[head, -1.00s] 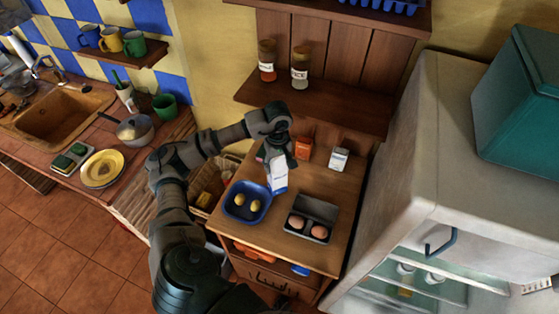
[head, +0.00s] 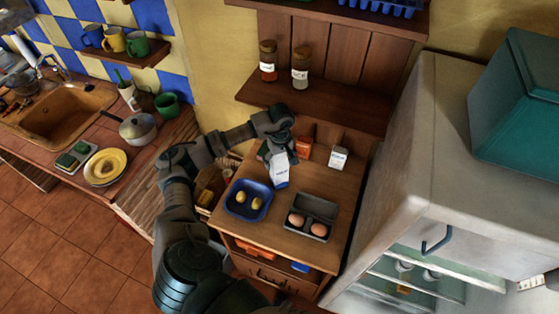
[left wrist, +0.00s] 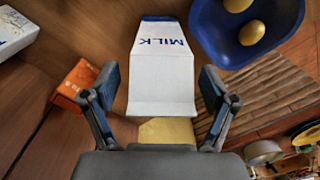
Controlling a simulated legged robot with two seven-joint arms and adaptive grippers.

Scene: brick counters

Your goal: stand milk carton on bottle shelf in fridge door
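The white milk carton (head: 280,173) with blue lettering stands on the wooden cabinet top; it also shows in the left wrist view (left wrist: 162,75). My left gripper (head: 277,150) is above it. In the left wrist view the fingers (left wrist: 160,85) are open on both sides of the carton's top, with a narrow gap visible at each side. The fridge (head: 430,150) stands at the right. Its lower part shows pale shelves (head: 415,290) with a few bottles or jars; which is the door's bottle shelf I cannot tell. My right gripper is not in view.
A blue bowl (head: 230,207) with yellow fruit and a grey egg box (head: 316,206) are close in front of the carton. An orange box (head: 303,147) and a small white box (head: 338,158) stand behind. A wooden shelf (head: 310,110) with two jars hangs above.

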